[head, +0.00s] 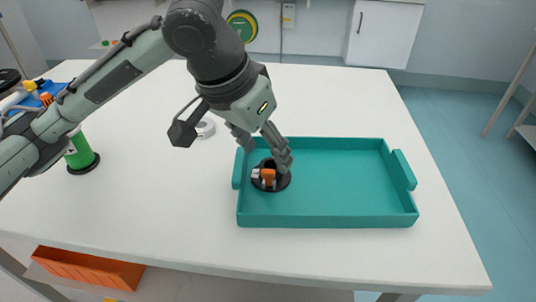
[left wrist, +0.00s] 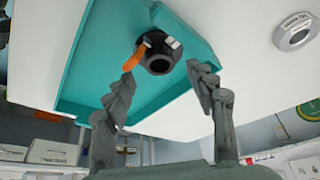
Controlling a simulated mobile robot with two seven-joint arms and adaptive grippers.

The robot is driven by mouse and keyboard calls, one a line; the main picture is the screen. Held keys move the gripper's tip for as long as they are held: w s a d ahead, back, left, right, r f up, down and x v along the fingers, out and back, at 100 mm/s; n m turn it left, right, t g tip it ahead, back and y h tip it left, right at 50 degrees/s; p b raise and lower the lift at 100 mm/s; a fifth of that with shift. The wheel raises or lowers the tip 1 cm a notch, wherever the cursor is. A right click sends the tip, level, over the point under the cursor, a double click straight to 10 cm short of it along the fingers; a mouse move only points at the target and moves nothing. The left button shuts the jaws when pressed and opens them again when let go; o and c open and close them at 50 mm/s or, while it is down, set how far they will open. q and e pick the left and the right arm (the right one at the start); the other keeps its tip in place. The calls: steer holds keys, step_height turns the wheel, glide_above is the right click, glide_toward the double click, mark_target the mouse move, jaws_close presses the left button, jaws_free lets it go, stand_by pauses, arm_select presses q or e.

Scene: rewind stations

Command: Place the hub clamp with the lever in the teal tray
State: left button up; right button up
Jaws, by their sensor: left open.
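The hub clamp (head: 271,181) is a black round flanged piece with an orange lever. It sits inside the teal tray (head: 330,221), at the tray's left end in the head view. In the left wrist view the hub clamp (left wrist: 158,60) shows its dark bore and orange lever, lying in the teal tray (left wrist: 90,60). My left gripper (head: 262,150) is just above the hub clamp. In the left wrist view its fingers (left wrist: 165,85) are spread apart with nothing between them. My right gripper is not in view.
A light ring-shaped piece (head: 205,128) lies left of the tray; it also shows in the left wrist view (left wrist: 296,32). A green spool (head: 80,152) on a black base stands at the left. An orange bin (head: 88,268) is below the table. The tray's right side is empty.

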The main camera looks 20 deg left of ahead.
mark_target(260, 184)
arm_select(q)
steer(key=v, duration=0.4)
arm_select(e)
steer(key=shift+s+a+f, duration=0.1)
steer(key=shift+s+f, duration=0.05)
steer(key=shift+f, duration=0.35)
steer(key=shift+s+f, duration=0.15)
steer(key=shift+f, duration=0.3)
